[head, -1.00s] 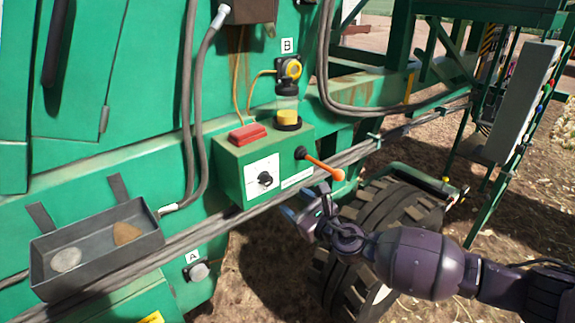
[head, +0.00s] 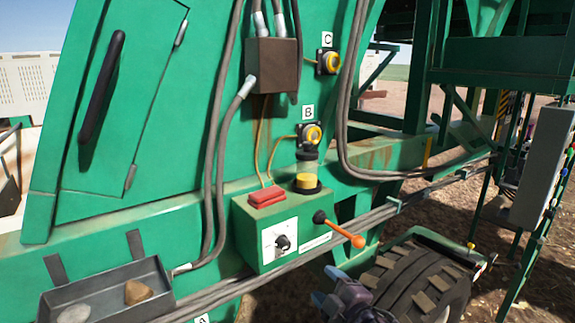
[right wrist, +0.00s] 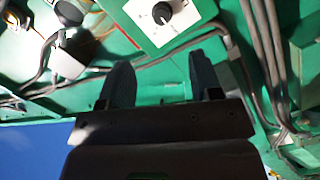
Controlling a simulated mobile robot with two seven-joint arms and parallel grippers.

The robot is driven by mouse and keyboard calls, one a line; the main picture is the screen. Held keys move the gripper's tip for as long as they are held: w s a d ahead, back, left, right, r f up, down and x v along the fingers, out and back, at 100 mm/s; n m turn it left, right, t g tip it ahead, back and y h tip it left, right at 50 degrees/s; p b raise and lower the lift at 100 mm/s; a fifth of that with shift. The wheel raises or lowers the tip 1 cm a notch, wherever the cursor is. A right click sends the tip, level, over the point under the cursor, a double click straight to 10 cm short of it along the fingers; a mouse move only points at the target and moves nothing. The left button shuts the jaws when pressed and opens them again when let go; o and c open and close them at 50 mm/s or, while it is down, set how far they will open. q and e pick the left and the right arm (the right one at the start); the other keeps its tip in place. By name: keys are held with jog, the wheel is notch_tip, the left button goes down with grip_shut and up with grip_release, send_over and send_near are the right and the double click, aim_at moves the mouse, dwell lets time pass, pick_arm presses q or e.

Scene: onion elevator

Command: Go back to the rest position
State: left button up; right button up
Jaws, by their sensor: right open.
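My right gripper (head: 335,300) shows at the bottom of the head view, below the green control box (head: 290,235) and left of the big tyre. In the right wrist view its two dark fingers (right wrist: 162,85) stand apart with nothing between them. The box's white dial plate (right wrist: 160,18) lies beyond the fingertips and apart from them. The box carries a black knob (head: 282,242), a red button (head: 266,196) and an orange-tipped lever (head: 340,230). My left gripper is not in view.
A grey tray (head: 165,290) with two stone-like lumps hangs at the lower left. Hoses (head: 215,150) run down the green machine wall. A tyre (head: 420,290) stands at the lower right, and a grey panel (head: 545,165) at the far right. Bare ground lies beyond.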

jog(key=s+d+f+m+g+h, duration=0.2)
jog(key=s+d+f+m+h, duration=0.2)
jog(key=s+d+f+m, duration=0.4)
jog(key=s+d+f+m+g+h+b, duration=0.1)
jog(key=s+d+f+m+h, duration=0.3)
jog(key=s+f, duration=1.2)
jog(key=s+d+m+g, duration=0.1)
jog(key=s+d+m, duration=0.2)
jog(key=d, duration=0.4)
jog(key=shift+m+b, duration=0.3)
jog(key=shift+m, duration=0.6)
